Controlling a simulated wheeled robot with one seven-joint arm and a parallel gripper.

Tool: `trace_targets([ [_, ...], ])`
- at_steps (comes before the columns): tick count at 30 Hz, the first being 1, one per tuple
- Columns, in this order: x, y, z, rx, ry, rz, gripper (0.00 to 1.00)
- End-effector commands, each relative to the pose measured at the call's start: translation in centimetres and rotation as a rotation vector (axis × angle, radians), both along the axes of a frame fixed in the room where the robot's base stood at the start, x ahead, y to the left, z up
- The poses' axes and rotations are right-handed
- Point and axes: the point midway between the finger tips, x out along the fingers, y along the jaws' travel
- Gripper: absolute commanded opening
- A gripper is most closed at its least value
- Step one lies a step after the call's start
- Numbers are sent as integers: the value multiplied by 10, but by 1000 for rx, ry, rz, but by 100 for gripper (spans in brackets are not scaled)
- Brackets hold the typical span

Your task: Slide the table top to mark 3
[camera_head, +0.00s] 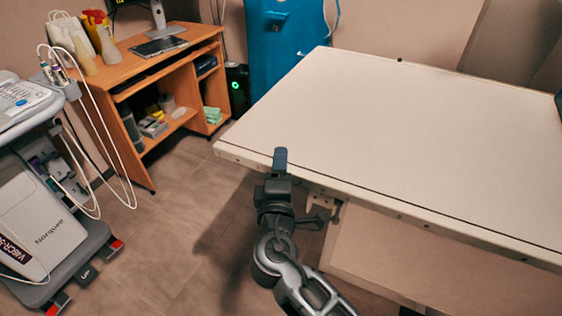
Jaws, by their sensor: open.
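The table top (400,130) is a large pale slab with a dark line along its near edge, filling the right half of the view. My gripper (280,158) is at the near edge of the table top, towards its left corner. One blue-grey finger shows upright against the edge; the other finger is hidden behind it. Whether the finger touches the edge cannot be told. Small dark dots run along the table's near side face. No numbered mark, 3 or other, is readable.
A wooden desk (150,73) with shelves stands at the back left. A medical cart (40,215) with looped white cables stands at the left. Floor (165,225) is clear between cart and table.

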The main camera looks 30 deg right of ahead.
Motion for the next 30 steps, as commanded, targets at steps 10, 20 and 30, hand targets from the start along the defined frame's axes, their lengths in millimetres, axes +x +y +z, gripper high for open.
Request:
trace_targets([
  [10,12,-8,0,1,0,0,57],
  [20,12,-8,0,1,0,0,36],
  [30,12,-7,0,1,0,1,4],
])
